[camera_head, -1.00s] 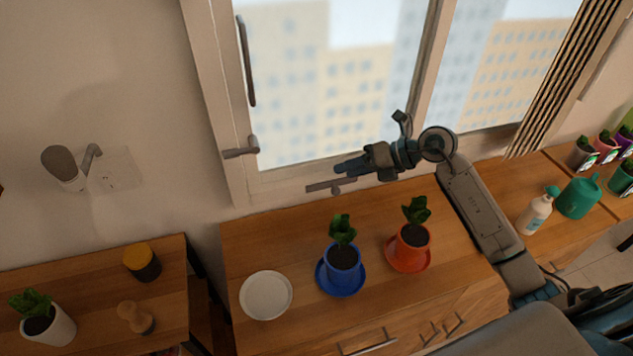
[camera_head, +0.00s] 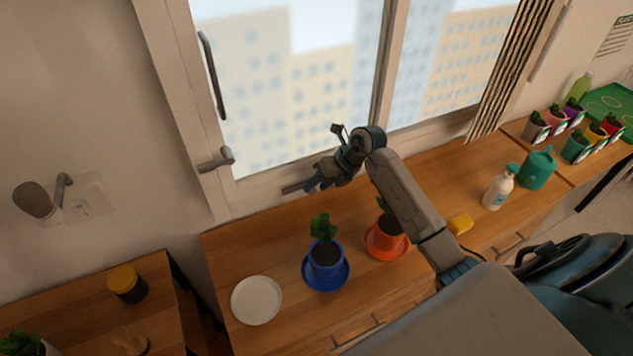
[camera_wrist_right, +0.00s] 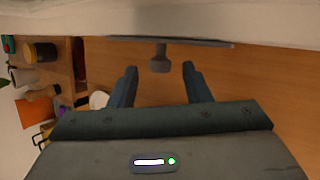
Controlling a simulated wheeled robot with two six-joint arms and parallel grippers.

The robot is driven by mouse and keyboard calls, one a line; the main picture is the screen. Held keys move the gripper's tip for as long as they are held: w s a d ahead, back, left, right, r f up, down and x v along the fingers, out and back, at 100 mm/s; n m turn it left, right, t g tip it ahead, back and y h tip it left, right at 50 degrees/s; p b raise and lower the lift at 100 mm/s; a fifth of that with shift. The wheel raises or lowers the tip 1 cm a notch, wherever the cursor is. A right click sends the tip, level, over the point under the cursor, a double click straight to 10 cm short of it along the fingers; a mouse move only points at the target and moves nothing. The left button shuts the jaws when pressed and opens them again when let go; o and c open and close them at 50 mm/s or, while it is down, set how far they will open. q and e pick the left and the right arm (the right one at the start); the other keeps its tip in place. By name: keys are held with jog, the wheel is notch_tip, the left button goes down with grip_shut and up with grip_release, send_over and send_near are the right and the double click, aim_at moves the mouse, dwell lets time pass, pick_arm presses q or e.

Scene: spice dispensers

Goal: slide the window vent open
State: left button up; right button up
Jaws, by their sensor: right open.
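The window vent is a thin grey bar (camera_head: 292,188) low on the window frame, with its right part hidden behind my right gripper in the head view. In the right wrist view the vent bar (camera_wrist_right: 205,42) runs across the top, and its small grey knob (camera_wrist_right: 160,62) sticks out toward me. My right gripper (camera_head: 312,183) is open at the vent. In the wrist view its two fingers (camera_wrist_right: 159,76) stand apart, with the knob between and just beyond their tips; I cannot tell whether they touch it. My left gripper is out of view.
Below the window, a white plate (camera_head: 256,300), a blue pot (camera_head: 326,262) and an orange pot (camera_head: 384,243) stand on the wooden counter. My right arm partly hides the orange pot. A white bottle (camera_head: 497,190) and green watering can (camera_head: 538,168) stand to the right.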

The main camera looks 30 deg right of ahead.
jog(key=shift+w+a+f, duration=0.2)
jog(key=shift+a+f, duration=0.1)
jog(key=shift+f, duration=0.3)
grip_shut()
jog(key=d+b, duration=0.3)
jog(key=d, duration=0.3)
jog(key=shift+s, duration=0.15)
jog(key=shift+d+r, duration=0.1)
jog(key=shift+d, duration=0.05)
